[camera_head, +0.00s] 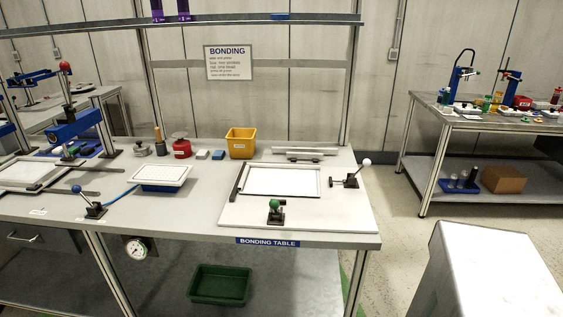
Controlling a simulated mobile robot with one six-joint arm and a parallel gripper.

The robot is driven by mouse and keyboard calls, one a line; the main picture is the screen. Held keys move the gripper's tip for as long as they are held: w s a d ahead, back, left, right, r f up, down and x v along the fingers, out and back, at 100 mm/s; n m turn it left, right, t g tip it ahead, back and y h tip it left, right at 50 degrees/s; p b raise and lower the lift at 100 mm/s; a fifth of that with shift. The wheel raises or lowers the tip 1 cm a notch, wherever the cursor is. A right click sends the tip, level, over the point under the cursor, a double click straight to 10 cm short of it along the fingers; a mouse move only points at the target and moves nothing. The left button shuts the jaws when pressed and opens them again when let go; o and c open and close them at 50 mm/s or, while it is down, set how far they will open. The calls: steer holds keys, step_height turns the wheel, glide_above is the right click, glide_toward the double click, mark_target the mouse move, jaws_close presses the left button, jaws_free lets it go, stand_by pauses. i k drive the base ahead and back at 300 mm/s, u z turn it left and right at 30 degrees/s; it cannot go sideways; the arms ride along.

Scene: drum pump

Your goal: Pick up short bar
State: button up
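Several bars lie on the bonding table (345,222); I cannot tell for sure which is the short bar. A dark bar (237,181) lies along the left edge of the white framed plate (283,181). Pale metal bars (304,151) lie at the back right, with a small dark piece at their front. At the left, a long dark bar (97,194) lies near the blue-knobbed lever (88,203), and another grey bar (103,168) lies behind it. My gripper is not in view.
A yellow bin (241,143), a red container (181,148) and small blocks stand at the table's back. A white tray (160,178), a green-knobbed clamp (275,211) and a white-knobbed clamp (351,174) stand nearer. A second bench (480,124) is at the right, across open floor.

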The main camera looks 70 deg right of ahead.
mark_target(290, 154)
steer(key=z, duration=1.35)
steer(key=k, duration=0.1)
steer(key=u, duration=2.55)
steer(key=k, duration=1.25)
steer(key=z, duration=1.45)
